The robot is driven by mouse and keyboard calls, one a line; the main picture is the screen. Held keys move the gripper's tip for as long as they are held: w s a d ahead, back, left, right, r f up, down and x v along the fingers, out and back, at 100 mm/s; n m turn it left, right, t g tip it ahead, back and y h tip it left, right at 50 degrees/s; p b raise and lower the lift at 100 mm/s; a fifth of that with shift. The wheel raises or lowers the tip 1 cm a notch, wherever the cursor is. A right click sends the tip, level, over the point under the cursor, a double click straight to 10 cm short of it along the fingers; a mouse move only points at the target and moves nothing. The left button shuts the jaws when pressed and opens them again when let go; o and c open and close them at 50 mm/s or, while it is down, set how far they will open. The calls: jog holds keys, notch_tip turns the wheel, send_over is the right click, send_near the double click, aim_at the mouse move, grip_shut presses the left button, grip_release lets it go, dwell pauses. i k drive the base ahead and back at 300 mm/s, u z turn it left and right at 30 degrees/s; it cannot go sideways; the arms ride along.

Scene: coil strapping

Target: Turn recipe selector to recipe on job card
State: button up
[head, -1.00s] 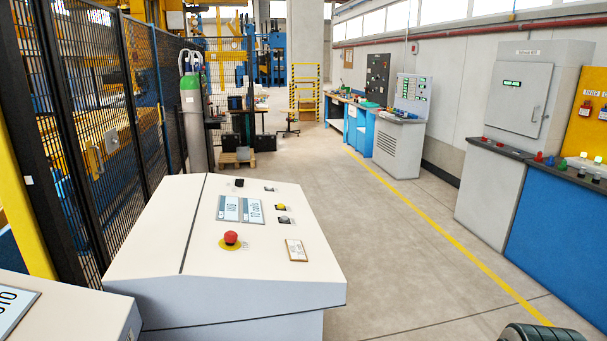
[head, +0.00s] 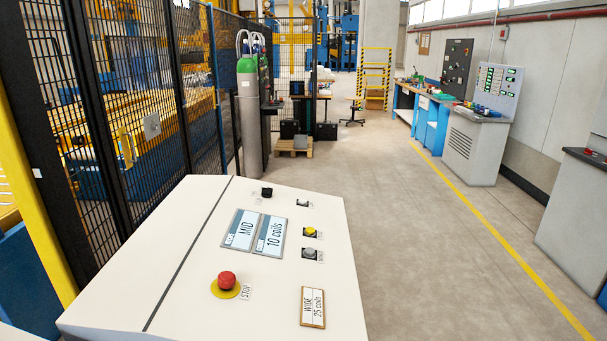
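The sloped white control desk (head: 190,260) stands close in front of me in the head view. A small black knob (head: 267,192) near its far edge looks like the recipe selector; its pointer direction is too small to tell. Two displays lie below it: the left display (head: 241,230) reads "MID" and the right display (head: 270,235) reads "10 coils". The job card (head: 313,307), in a wooden frame at the desk's near right, reads "WIDE 25 coils". My gripper is not in view.
A red stop button (head: 227,279) on a yellow disc, a yellow button (head: 310,232) and a grey button (head: 309,253) share the panel. Mesh fencing (head: 110,110) runs along the left. Open floor (head: 420,250) lies to the right.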

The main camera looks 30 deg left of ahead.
aim_at(267, 192)
jog(key=i, duration=2.7)
jog(key=u, duration=3.65)
jog(key=i, duration=0.5)
jog(key=u, duration=0.05)
